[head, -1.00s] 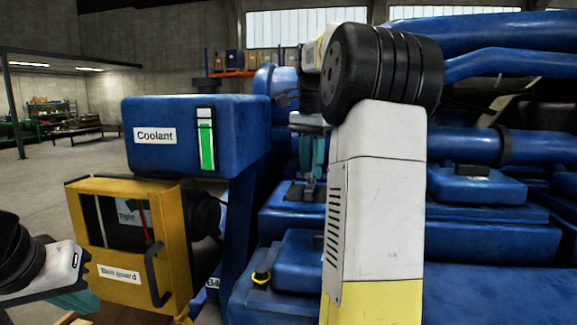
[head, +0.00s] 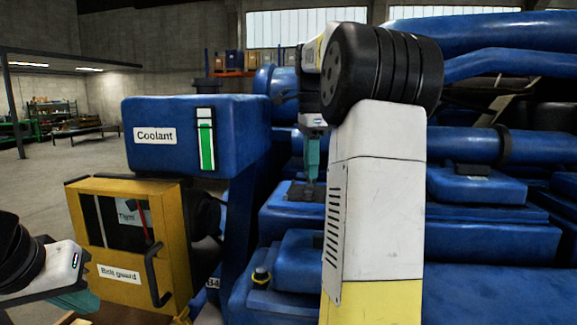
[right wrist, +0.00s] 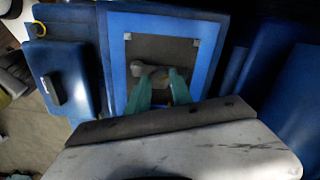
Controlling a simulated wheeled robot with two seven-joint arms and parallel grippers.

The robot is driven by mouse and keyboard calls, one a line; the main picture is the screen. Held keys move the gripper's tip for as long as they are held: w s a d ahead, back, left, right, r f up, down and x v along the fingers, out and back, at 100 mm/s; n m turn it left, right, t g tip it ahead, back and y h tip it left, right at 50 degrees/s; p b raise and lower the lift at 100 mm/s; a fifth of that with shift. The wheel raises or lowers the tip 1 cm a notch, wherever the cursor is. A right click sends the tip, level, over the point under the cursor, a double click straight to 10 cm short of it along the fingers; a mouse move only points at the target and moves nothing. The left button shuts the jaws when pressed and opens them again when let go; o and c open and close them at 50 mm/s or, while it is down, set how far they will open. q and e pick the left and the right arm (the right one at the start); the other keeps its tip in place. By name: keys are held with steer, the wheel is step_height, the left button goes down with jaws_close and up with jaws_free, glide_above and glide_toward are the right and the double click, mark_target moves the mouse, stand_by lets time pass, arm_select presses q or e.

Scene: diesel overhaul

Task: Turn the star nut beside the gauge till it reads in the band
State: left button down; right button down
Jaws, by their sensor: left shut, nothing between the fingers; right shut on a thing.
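My right gripper (head: 312,180) points down at a dark plate (head: 297,191) on a blue engine block. In the right wrist view its teal fingers (right wrist: 160,88) are shut on a small grey metal part (right wrist: 146,74) on that plate (right wrist: 180,50); I cannot tell whether this is the star nut. My left gripper (head: 80,300) is shut and empty at the lower left, below the yellow belt guard (head: 118,250). A white "Tight" label (head: 130,214) and a red pointer (head: 147,224) show at its window. I cannot make out a gauge's band.
A blue coolant tank (head: 165,115) with a green level strip stands above the guard. The guard has a black handle (head: 155,275). A yellow-ringed black cap (head: 261,277) sits on a low blue block. Open floor lies at the left.

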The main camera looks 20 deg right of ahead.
stand_by(0.4)
steer(key=c, duration=1.1)
jaws_free()
step_height(320, 180, up, 7)
steer(key=shift+w+r, duration=0.1)
steer(key=shift+r, duration=0.35)
